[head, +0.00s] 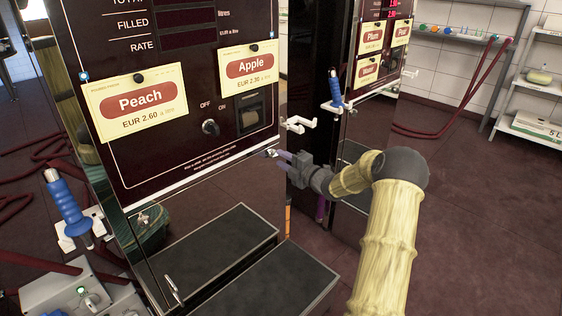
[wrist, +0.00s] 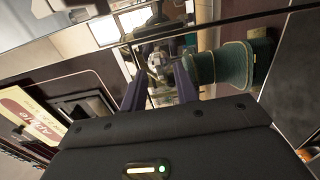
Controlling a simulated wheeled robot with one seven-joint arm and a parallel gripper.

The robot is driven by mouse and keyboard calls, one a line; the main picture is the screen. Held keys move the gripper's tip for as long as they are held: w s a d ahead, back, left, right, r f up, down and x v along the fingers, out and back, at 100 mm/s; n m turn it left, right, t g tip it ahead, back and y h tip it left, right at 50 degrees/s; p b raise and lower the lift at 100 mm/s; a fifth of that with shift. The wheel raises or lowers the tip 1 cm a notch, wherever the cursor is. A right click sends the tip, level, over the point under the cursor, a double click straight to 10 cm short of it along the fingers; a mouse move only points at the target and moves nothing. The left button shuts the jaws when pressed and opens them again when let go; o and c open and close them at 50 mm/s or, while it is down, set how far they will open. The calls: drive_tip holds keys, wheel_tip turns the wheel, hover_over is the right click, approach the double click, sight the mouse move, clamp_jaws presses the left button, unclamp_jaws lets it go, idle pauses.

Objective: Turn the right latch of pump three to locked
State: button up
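A dark pump with Peach and Apple price cards (head: 140,101) fills the left middle of the head view. I see no pump number on it. A small metal latch (head: 270,153) sits at the right end of the seam under its control panel. A similar latch (head: 143,219) is at the left end. My gripper (head: 279,157) is at the right latch, its fingers pointing left at the pump face. In the wrist view, my gripper (wrist: 160,76) has its two purple fingers apart. A small metallic part lies beyond the gap between them; I cannot tell whether they touch it.
White hooks (head: 298,124) stick out from the pump side just above my gripper. A second pump with a blue nozzle (head: 335,89) stands behind to the right. A black step (head: 270,283) is below the pump. Dark red floor is free at the right.

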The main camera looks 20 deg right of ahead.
drive_tip(key=shift+w+a, duration=0.25)
drive_tip(key=shift+w, duration=0.4)
clamp_jaws()
